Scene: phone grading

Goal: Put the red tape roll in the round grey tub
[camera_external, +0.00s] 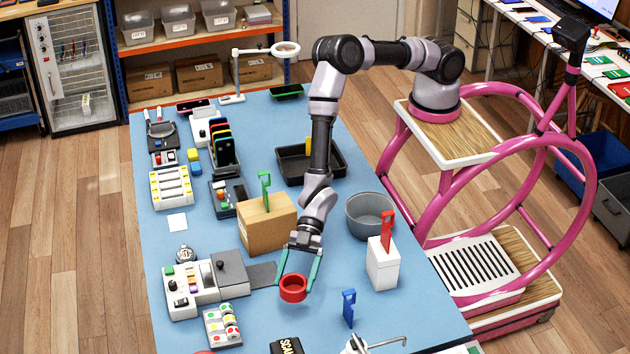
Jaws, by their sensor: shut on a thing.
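The red tape roll (293,289) is between the two teal fingers of my gripper (295,284), which is shut on it. The fingers point down and the roll appears to be just above the blue table, though the exact height is hard to tell. The round grey tub (354,222) stands on the table behind and to the right of my gripper. The part of its inside that shows looks empty.
A white box with a red clip (384,268) stands in front of the tub, to the right of my gripper. A cardboard box (266,228) stands behind-left. A blue tag (348,307) stands front-right. A black tray (294,178) lies farther back.

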